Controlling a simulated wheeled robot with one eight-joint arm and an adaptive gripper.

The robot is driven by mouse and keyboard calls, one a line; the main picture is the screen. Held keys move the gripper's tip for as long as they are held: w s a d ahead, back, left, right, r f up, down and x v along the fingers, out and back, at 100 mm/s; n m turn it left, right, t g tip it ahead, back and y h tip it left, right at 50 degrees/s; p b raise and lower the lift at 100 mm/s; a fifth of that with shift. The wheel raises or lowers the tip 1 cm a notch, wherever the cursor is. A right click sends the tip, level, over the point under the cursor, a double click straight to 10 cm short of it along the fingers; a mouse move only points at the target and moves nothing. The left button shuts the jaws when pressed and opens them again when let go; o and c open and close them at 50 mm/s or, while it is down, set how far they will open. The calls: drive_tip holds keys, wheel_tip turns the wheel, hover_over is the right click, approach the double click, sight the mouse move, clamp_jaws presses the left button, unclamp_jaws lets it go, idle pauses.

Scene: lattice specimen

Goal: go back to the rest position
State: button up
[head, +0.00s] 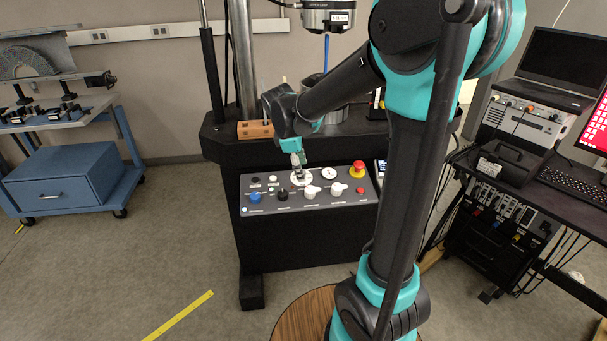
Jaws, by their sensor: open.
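My gripper (299,170) hangs at the end of my bent arm, pointing down over the control panel (262,206) of the black testing machine. It is open, though the gap between its fingers is small in this view. Its fingertips are close above or at a pale round dial (303,181) on the panel; I cannot tell whether they touch. Nothing shows held in it. My arm covers part of the machine's table and the panel's right side.
A red emergency button (357,168), blue knob (255,197) and white knobs (311,191) surround my gripper. A wooden block (255,129) sits on the machine table. A blue cart (75,178) stands left, a desk with a laptop (564,62) right. Floor at front left is open.

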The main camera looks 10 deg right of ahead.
drive_tip(key=s+d+f+m+y, duration=0.1)
drive_tip(key=s+d+f+m, duration=0.1)
drive_tip(key=s+m, duration=0.3)
drive_tip(key=s+d+f+m+t+y, duration=0.1)
drive_tip(key=s+d+f+m, duration=0.2)
drive_tip(key=s+f+m, duration=0.2)
drive_tip(key=s+d+f+m+y, duration=0.1)
drive_tip(key=s+d+f+m, duration=0.1)
drive_tip(key=s+m, duration=0.3)
drive_tip(key=s+f, duration=0.1)
drive_tip(key=s, duration=0.3)
drive_tip(key=shift+s+d+f+m+t, duration=0.25)
drive_tip(key=shift+s+m+t, duration=0.05)
drive_tip(key=shift+t, duration=0.1)
